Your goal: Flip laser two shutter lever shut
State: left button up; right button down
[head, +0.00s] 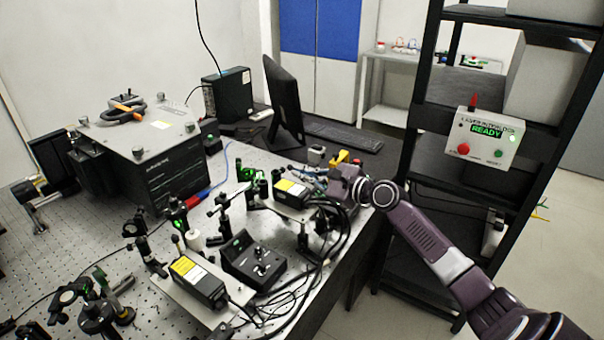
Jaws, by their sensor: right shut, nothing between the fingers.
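Two black laser heads with yellow labels stand on the bench: the near laser (202,283) at the lower middle and the far laser (290,192) farther back. No laser number is legible, and I cannot pick out a shutter lever on either one. My right gripper (328,183) is shut and empty, just right of the far laser's rear end, above the bench's right side. Its fingertips are small and partly hidden, and I cannot tell whether they touch anything. My left gripper is not in view.
A black control box (253,264) with knobs stands between the lasers, among loose cables (328,240). Several optic posts crowd the perforated bench (60,240). A large grey-topped box (140,135) stands behind. A black rack (420,115) carries a panel (485,138) reading READY.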

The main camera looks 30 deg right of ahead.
jog(key=shift+r+n, duration=0.25)
jog(key=shift+n, duration=0.15)
jog(key=n, duration=0.1)
jog(key=a+r+n+t, duration=0.1)
jog(key=n, duration=0.1)
jog(key=r+n+h, duration=0.1)
jog(key=n, duration=0.1)
jog(key=shift+s+a+r+t+p, duration=0.1)
jog(key=shift+s+a+t+p, duration=0.2)
jog(key=shift+s+a, duration=0.1)
jog(key=n, duration=0.1)
jog(key=n+b, duration=0.1)
jog(key=a+n, duration=0.1)
jog(key=shift+s+a+r+t, duration=0.1)
jog(key=shift+s+r+t, duration=0.15)
jog(key=shift+r+t, duration=0.1)
jog(key=shift+r+n, duration=0.1)
jog(key=shift+n, duration=0.2)
